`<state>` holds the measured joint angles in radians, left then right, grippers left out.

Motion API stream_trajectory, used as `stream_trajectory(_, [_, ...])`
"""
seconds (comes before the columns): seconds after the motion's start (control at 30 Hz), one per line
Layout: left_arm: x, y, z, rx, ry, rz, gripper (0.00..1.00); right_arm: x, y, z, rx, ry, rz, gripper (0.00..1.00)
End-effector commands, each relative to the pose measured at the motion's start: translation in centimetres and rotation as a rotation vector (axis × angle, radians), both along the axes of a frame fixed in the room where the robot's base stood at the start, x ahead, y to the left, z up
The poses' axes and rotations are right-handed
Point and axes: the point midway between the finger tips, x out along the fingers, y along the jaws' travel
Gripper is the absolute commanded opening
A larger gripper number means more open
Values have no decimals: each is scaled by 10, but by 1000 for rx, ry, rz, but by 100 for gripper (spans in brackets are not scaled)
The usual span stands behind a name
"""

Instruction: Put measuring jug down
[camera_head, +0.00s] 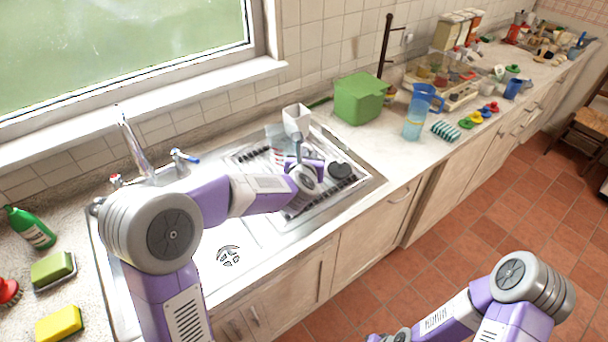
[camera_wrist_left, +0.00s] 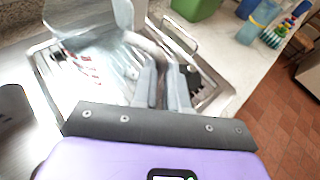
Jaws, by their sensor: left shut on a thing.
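The measuring jug (camera_wrist_left: 92,45) is clear, with red markings on its side. In the left wrist view it is at the upper left, with its handle between my fingers. In the head view its clear body (camera_head: 277,146) shows faintly over the sink's drainboard (camera_head: 362,184), just left of my left gripper (camera_head: 303,166). My left gripper (camera_wrist_left: 162,82) is shut on the jug's handle. I cannot tell whether the jug's base touches the drainboard. My right forearm shows at the lower right of the head view, but its gripper is out of the frame.
A white holder (camera_head: 297,119) stands behind the gripper, and a dark round item (camera_head: 340,170) lies to its right. The tap (camera_head: 131,139) rises at the left.

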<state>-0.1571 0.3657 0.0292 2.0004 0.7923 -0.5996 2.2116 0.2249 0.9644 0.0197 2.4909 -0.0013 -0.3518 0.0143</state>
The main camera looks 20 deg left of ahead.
Motion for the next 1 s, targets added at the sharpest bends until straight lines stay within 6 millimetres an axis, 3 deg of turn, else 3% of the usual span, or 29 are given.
stream_trajectory(0.03, [0,0,-11,3,2,0,0,0,0,-4,0,0,0,43])
stream_trajectory(0.23, [0,1,-29,2,0,0,0,0,0,-10,0,0,0,43])
stream_trajectory(0.47, [0,0,-66,2,1,0,0,0,0,-19,0,0,0,43])
stream_trajectory(0.9, [0,0,-71,0,-3,0,0,0,0,-23,0,0,0,43])
stream_trajectory(0.93, [0,0,-72,-1,-1,0,15,0,0,-23,0,0,0,43])
stream_trajectory(1.0, [0,0,-71,-1,-1,0,26,0,0,-22,0,0,0,43])
